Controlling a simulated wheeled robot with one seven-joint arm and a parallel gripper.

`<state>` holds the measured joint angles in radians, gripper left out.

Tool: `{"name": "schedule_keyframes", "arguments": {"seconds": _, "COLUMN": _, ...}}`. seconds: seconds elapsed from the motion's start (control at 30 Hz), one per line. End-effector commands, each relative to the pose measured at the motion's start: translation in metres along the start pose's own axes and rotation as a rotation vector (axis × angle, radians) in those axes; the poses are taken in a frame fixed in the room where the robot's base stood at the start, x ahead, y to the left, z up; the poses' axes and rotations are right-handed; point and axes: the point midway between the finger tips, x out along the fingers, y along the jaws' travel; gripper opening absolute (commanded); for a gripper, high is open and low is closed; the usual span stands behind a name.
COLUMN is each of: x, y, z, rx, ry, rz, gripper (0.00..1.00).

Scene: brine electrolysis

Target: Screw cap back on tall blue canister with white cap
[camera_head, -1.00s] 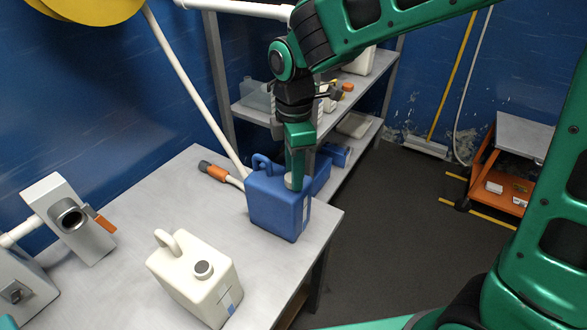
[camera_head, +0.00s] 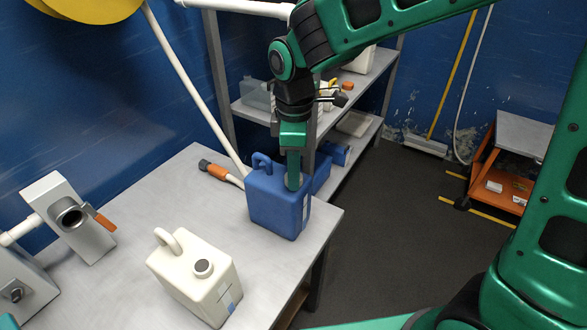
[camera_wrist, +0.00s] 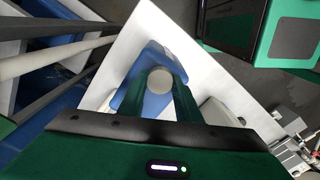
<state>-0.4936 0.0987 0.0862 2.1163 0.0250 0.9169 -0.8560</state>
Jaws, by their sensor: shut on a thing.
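The tall blue canister (camera_head: 272,208) stands upright near the far right corner of the grey table (camera_head: 130,205). In the wrist view its blue body (camera_wrist: 135,92) shows below my fingers. The white cap (camera_wrist: 160,79) is round and sits between my fingertips over the canister's neck. In the head view the cap is mostly hidden by my fingers. My gripper (camera_head: 293,184) points down at the top of the canister and is shut on the cap. Whether the cap is threaded on cannot be told.
A cream canister (camera_head: 190,280) with a grey cap stands on the table at the front. Shelves (camera_head: 365,85) stand behind, and an orange cart (camera_head: 500,165) is at the right.

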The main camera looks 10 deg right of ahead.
Motion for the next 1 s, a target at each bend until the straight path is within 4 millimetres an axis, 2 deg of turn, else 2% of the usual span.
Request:
{"name": "schedule_keyframes", "arguments": {"seconds": 0.2, "x": -0.0003, "y": 0.0000, "z": 0.0001, "rx": 0.175, "ry": 0.000, "rz": 0.001, "gripper": 0.04}}
{"name": "schedule_keyframes", "arguments": {"seconds": 0.63, "x": -0.0003, "y": 0.0001, "z": 0.0002, "rx": 0.237, "ry": 0.000, "rz": 0.001, "gripper": 0.04}}
{"name": "schedule_keyframes", "arguments": {"seconds": 1.0, "x": -0.0001, "y": -0.0003, "z": -0.0001, "rx": 0.625, "ry": 0.000, "rz": 0.001, "gripper": 0.04}}
